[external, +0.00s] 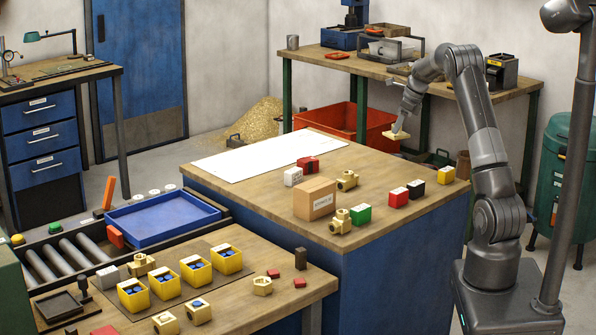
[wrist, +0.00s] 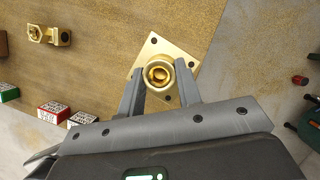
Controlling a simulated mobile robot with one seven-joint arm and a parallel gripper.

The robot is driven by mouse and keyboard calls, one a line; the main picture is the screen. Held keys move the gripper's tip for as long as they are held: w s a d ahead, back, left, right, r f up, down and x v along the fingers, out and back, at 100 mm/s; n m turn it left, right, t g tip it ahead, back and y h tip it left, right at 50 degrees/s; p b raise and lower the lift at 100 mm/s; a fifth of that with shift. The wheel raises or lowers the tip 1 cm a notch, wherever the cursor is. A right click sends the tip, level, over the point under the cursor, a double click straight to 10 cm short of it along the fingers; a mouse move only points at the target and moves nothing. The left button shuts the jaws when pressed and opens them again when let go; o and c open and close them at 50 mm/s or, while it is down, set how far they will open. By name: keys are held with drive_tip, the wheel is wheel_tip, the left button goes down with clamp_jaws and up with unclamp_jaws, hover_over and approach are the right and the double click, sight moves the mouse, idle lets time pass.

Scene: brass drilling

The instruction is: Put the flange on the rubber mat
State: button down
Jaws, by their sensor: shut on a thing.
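The brass flange (wrist: 160,48) has a square plate with corner holes and a round hub, seen face-on in the wrist view. My gripper (wrist: 160,82) is shut on its hub, one finger on each side. In the external view my gripper (external: 401,127) holds the flange (external: 397,135) in the air near the far right edge of the wooden-topped blue island (external: 262,202). A dark flat mat (external: 217,281) lies on the lower front table under several yellow boxes; I cannot tell if it is rubber.
Brass fittings (external: 347,181), a cardboard box (external: 315,198) and small coloured boxes (external: 361,214) stand on the island. A white sheet (external: 265,155) lies at its back left. A red bin (external: 345,125) stands behind it, and a blue tray (external: 163,218) sits at left.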

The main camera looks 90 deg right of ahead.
drive_tip(key=shift+s+r, duration=0.25)
drive_tip(key=shift+r, duration=0.2)
drive_tip(key=r, duration=0.2)
drive_tip(key=w+r, duration=0.1)
drive_tip(key=r, duration=0.1)
drive_tip(key=shift+a+r, duration=0.15)
drive_tip(key=shift+r, duration=0.15)
drive_tip(key=w+a, duration=0.2)
drive_tip(key=w, duration=0.6)
drive_tip(key=w+a, duration=0.3)
drive_tip(key=w, duration=0.5)
drive_tip(key=n+y, duration=0.1)
drive_tip(key=n, duration=0.2)
hover_over(196, 250)
drive_tip(key=s, duration=0.3)
drive_tip(key=f, duration=1.9)
drive_tip(key=shift+w+d+f, duration=0.1)
drive_tip(key=shift+w, duration=0.1)
drive_tip(key=shift+w+a+f, duration=0.2)
drive_tip(key=shift+w+a, duration=0.05)
drive_tip(key=shift+f, duration=1.9)
drive_tip(key=shift+f, duration=0.15)
